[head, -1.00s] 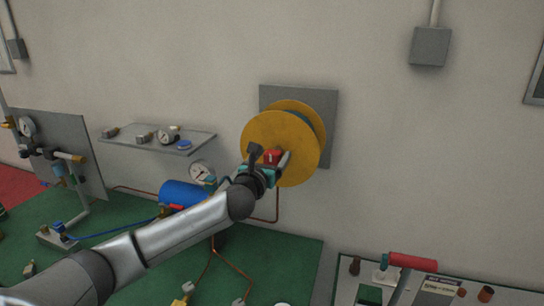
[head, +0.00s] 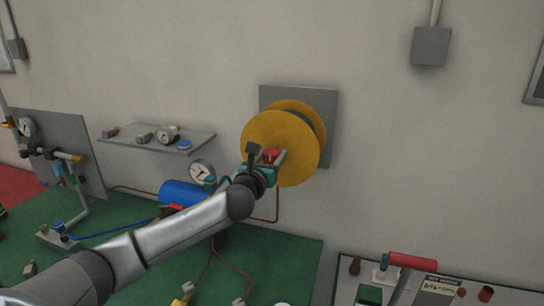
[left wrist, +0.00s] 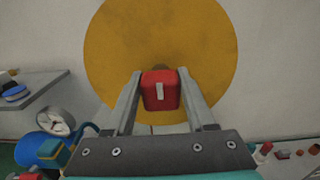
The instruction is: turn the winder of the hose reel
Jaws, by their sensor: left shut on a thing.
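The hose reel (head: 300,135) has a yellow disc and is mounted on a grey plate on the wall. Its winder (left wrist: 160,92) is a red block in front of the disc's face, with a pale mark on it. The winder's red also shows in the head view (head: 270,155), partly hidden by the gripper. My left gripper (head: 272,160) is shut on the winder, one finger on each side of it, as the left wrist view shows. My right gripper is not in view.
A wall shelf (head: 155,140) with gauges and fittings is left of the reel. Below are a blue tank (head: 183,193), a round gauge (head: 201,170) and copper pipes over a green surface (head: 285,258). A panel with a red roller-like part (head: 412,262) is at lower right.

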